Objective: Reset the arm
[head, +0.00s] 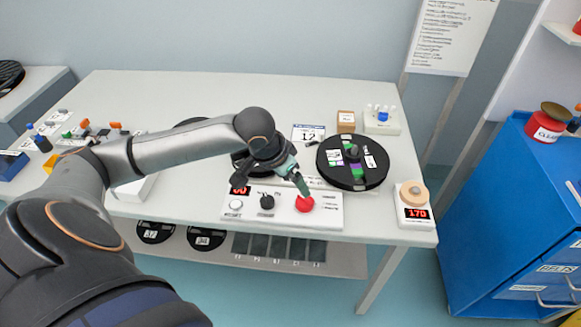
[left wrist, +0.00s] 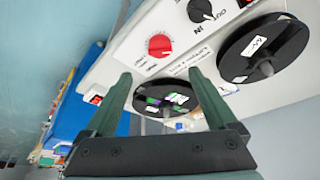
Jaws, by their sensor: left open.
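My left gripper (head: 298,184) is in the middle of the head view, just above and behind the red knob (head: 305,203) on the white control panel (head: 284,216). In the left wrist view its two fingers (left wrist: 160,76) stand apart with nothing between them, and the red knob (left wrist: 160,45) lies beyond the fingertips. I cannot tell whether a finger touches the knob. A black knob (head: 266,201) and a white button (head: 236,205) sit left of it, below a red display (head: 240,190). My right gripper is not in view.
A labelled black reel (head: 343,179) lies right of the gripper; another reel is partly hidden behind my arm. A scale (head: 416,213) reading 170 stands at the table's right end. A number card (head: 308,133) and small box (head: 346,122) stand behind. A blue cabinet (head: 500,200) is at right.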

